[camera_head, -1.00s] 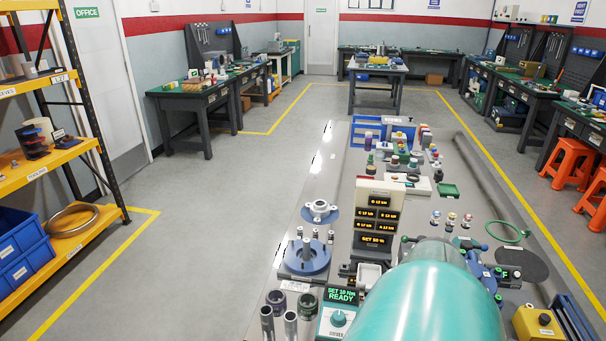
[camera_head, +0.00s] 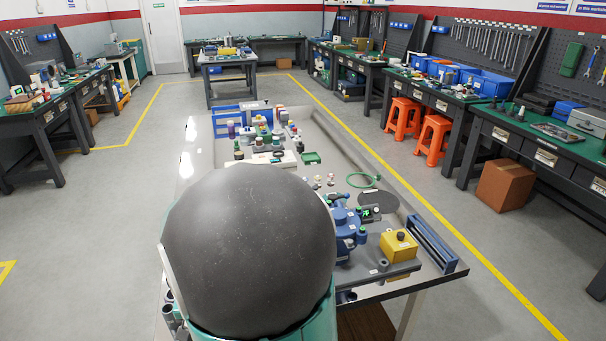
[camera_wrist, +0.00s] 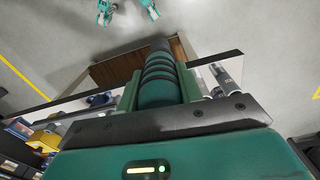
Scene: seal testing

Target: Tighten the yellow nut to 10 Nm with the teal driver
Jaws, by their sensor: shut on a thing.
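My gripper (camera_wrist: 160,90) is shut on the teal driver (camera_wrist: 160,92), whose ribbed teal and dark handle shows between the fingers in the wrist view. The driver's far end looks dark; its tip cannot be made out. In the head view my own arm, a large dark grey and teal part, covers the near left of the bench (camera_head: 385,290), so the gripper is hidden there. I cannot pick out the yellow nut in either view. A blue valve-like fitting (camera_head: 345,222) stands on the bench just right of my arm.
A yellow box with a black knob (camera_head: 399,246) and a blue rack (camera_head: 432,243) stand at the bench's right edge. A green ring (camera_head: 363,180) lies farther back. Metal cylinders (camera_wrist: 226,80) stand beside the driver in the wrist view. Orange stools (camera_head: 432,140) are across the aisle.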

